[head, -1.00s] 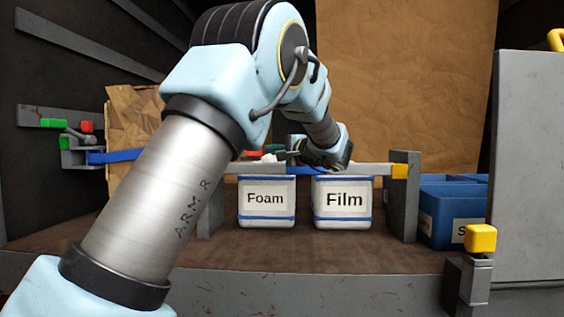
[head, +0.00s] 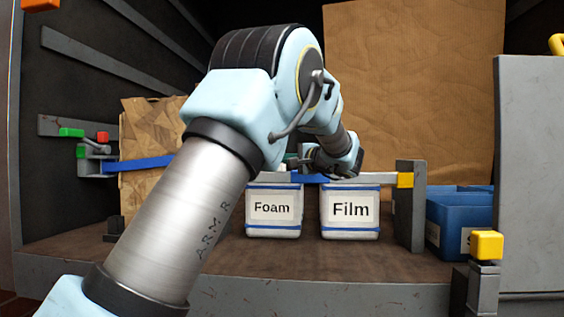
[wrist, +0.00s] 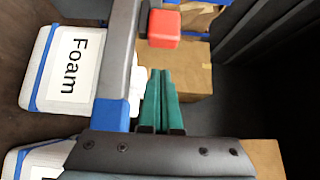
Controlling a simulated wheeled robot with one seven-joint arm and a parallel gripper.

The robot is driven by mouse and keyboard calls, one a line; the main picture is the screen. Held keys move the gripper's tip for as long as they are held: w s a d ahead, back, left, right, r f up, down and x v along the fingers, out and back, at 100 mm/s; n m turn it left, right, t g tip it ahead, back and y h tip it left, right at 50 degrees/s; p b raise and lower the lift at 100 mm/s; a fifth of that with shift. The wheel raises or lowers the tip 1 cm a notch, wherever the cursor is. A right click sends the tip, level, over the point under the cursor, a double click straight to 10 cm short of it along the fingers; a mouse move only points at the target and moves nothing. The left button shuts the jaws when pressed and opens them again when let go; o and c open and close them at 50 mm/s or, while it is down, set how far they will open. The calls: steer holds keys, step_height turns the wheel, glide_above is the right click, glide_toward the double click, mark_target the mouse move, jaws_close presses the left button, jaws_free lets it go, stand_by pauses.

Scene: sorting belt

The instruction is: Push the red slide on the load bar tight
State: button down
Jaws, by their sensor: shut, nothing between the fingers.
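The load bar (wrist: 113,70) is a grey beam with a blue band, running up the wrist view. The red slide (wrist: 164,27) is a small red block beside the bar near the top of that view. My gripper (wrist: 160,74) has teal fingers, shut and empty, to the right of the bar. The fingertips point towards the red slide, with a visible gap between. In the head view the bar (head: 375,180) runs behind my arm above two bins, and my arm hides the red slide.
White bins marked Foam (head: 273,228) and Film (head: 350,229) stand under the bar. A cardboard box (head: 140,190) stands behind a blue strap at left. Blue bins (head: 448,210) and a yellow-topped post (head: 487,245) are at right.

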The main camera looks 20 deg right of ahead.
steer(key=b+v, duration=0.2)
steer(key=v, duration=0.8)
steer(key=shift+d, duration=0.2)
steer(key=shift+s+r, duration=0.1)
steer(key=a+f+n+g+p, duration=0.1)
steer(key=a+f+g, duration=0.2)
steer(key=a+f, duration=0.3)
steer(key=w+a+f+n+g+p, duration=0.1)
steer(key=a+f+g, duration=0.2)
steer(key=a+f, duration=0.3)
steer(key=a+f+g+p, duration=0.1)
steer(key=a+f+g, duration=0.2)
steer(key=a, duration=0.7)
steer(key=shift+w+a+f+n+g, duration=0.1)
steer(key=shift+w+f+n+g, duration=0.1)
steer(key=shift+f, duration=0.5)
steer(key=shift+w+a+f+n+g, duration=0.1)
steer(key=shift+f+n, duration=0.1)
steer(key=shift+f, duration=0.5)
steer(key=s+a+f+n+g+h+p, duration=0.2)
steer(key=s+a+f+n+g+h, duration=0.1)
steer(key=s+a+f+n, duration=0.2)
steer(key=s+a+f+n+g+h+p, duration=0.2)
steer(key=s+a+f+n, duration=0.3)
steer(key=s+a, duration=0.4)
steer(key=s+h+p, duration=0.1)
steer(key=s, duration=0.3)
steer(key=shift+s+a+f+g, duration=0.25)
steer(key=shift+s+f+g, duration=0.1)
steer(key=shift+f+g, duration=0.05)
